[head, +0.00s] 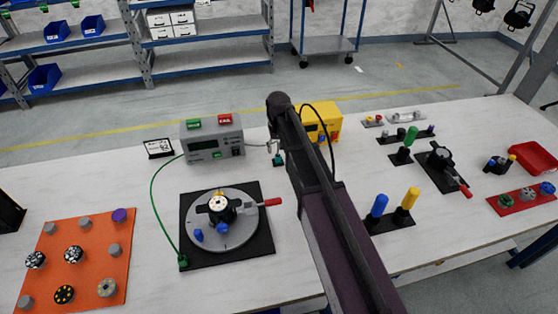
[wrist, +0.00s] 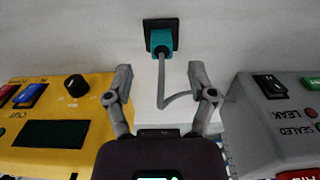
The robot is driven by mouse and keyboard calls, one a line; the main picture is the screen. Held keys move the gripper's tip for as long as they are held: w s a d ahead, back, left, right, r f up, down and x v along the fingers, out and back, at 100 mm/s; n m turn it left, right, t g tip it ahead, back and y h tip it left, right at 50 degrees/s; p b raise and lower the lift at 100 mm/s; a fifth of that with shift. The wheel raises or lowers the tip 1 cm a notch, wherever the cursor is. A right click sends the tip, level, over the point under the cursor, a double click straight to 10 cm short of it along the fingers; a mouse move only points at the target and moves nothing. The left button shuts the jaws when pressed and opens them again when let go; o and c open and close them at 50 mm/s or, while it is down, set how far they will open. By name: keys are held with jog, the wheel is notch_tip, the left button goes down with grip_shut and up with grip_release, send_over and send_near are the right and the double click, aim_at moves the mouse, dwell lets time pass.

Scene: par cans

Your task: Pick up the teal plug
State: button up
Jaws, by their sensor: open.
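The teal plug (wrist: 162,42) sits against a small black block (wrist: 161,24) on the white table, with a grey cable running from it. In the wrist view my gripper (wrist: 160,72) is open and empty, its two fingers apart on either side of the cable and short of the plug. In the head view the plug (head: 278,160) shows just left of my arm, between the grey and yellow boxes. My gripper's fingers (head: 272,145) show only in small part there; my arm hides the rest.
A yellow box (wrist: 60,120) and a grey box (wrist: 280,105) flank my gripper in the wrist view. In the head view a black clamp plate (head: 260,240) with a round disc, an orange mat (head: 90,265) and a red tray (head: 535,158) stand on the table.

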aim_at(278, 155)
jog(key=shift+s+f+b, duration=0.2)
jog(key=shift+f+b, duration=1.6)
jog(key=shift+f, duration=0.25)
jog(key=c, duration=0.9)
